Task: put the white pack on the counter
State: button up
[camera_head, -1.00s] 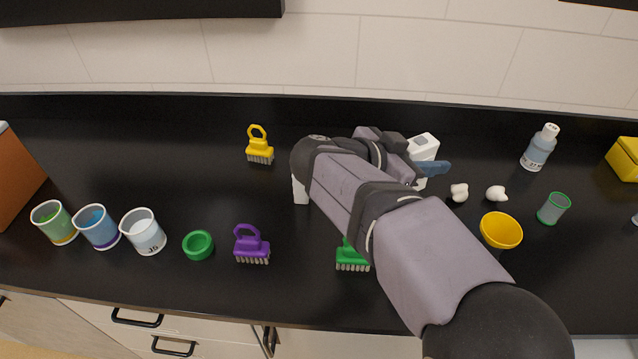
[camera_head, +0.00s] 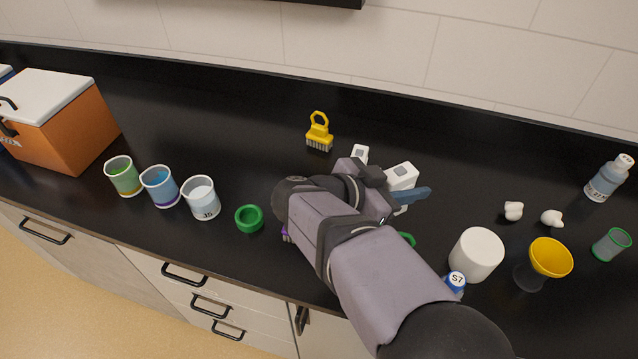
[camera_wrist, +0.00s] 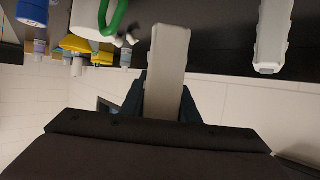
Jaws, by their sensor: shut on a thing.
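My gripper (camera_head: 408,197) is shut on a white pack (camera_head: 401,176), which stands up from between its blue fingers in the head view. In the wrist view the held white pack (camera_wrist: 167,62) rises between the fingers. I cannot tell whether its base touches the counter. A second white pack (camera_head: 359,154) shows behind my arm, to the left of the held one, partly hidden; a white pack also shows at the right of the wrist view (camera_wrist: 272,35). The black counter (camera_head: 240,130) runs under everything.
A yellow brush (camera_head: 319,133) stands behind my arm. A white cylinder (camera_head: 476,255), a blue-capped vial (camera_head: 455,281) and a yellow funnel (camera_head: 550,258) stand to the right. Beakers (camera_head: 201,198) and an orange box (camera_head: 70,120) are left. Bare counter lies between the beakers and yellow brush.

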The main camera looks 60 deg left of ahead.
jog(key=shift+f+p, duration=0.5)
jog(key=shift+f, duration=2.6)
jog(key=shift+f, duration=0.1)
jog(key=shift+f+p, duration=0.35)
jog(key=shift+f, duration=1.4)
jog(key=shift+f, duration=0.15)
jog(key=o, duration=0.9)
